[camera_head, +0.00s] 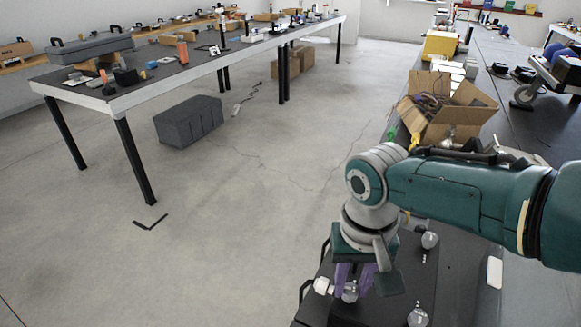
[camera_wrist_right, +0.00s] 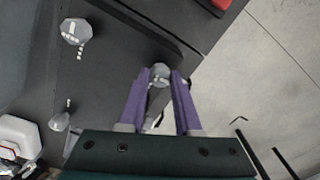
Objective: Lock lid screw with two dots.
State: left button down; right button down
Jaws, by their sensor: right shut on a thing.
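The dark lid (camera_head: 395,275) lies at the lower right in the head view and also fills the left of the wrist view (camera_wrist_right: 115,60). My right gripper (camera_head: 354,284), with purple fingers, points down at the lid's left part. It is shut on a grey lid screw (camera_head: 350,293), whose knob shows between the fingertips in the wrist view (camera_wrist_right: 159,72). Two other grey screws stand on the lid, one farther back (camera_head: 430,240) and one nearer (camera_head: 417,318). Small white marks lie beside them, too small to count surely. Any dots by the held screw are hidden. My left gripper is out of view.
A black handle (camera_head: 304,290) and a white block (camera_head: 322,285) are at the lid's left edge. An open cardboard box (camera_head: 450,110) stands behind my right arm. A long table (camera_head: 200,65) with tools stands at the back left.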

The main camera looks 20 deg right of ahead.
aim_at(351, 288)
jog(key=shift+m, duration=1.1)
jog(key=c, duration=0.6)
grip_release()
jog(key=shift+p, duration=0.3)
notch_tip(351, 288, up, 10)
jog(key=p, duration=0.6)
